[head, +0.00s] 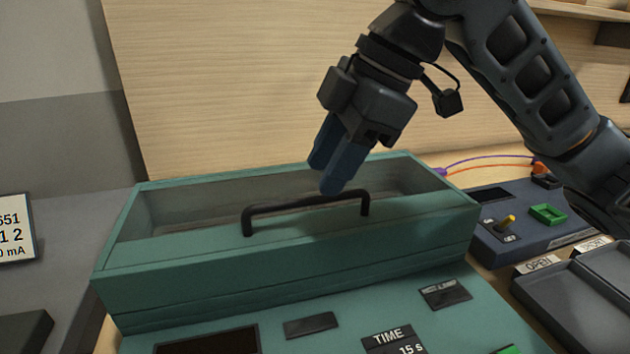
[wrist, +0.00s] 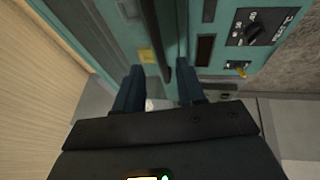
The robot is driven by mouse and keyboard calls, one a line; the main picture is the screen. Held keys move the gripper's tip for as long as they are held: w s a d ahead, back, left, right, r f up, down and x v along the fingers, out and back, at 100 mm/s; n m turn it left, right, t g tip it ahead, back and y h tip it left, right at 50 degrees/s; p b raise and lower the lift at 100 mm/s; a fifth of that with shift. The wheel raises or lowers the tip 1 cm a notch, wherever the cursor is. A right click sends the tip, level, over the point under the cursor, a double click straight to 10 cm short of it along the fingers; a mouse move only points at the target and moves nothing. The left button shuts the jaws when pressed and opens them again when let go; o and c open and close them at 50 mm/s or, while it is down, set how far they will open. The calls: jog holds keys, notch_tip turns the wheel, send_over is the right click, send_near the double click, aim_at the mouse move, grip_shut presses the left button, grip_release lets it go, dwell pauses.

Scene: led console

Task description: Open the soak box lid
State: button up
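The soak box (head: 250,270) is a teal box with a lid (head: 400,207) that has a see-through panel and looks shut. A black bar handle (head: 305,201) stands up from the lid near its front. My gripper (head: 329,176) points down just behind and above the handle, its blue fingers overlapping it closely in the head view. In the wrist view my gripper (wrist: 160,92) is open, with a clear gap between the fingers. The dark handle (wrist: 167,65) runs into that gap there. I cannot tell whether a finger touches it.
A console panel with a TIME label (head: 388,337) slopes down in front of the box. To the right are a dark blue unit (head: 530,222) with a toggle switch and a grey tray marked OPEN (head: 570,305). A wooden panel (head: 220,90) rises behind. A meter card (head: 14,230) stands left.

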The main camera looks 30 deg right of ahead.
aim_at(310, 198)
jog(key=shift+x, duration=1.85)
jog(key=shift+c, duration=0.5)
grip_shut()
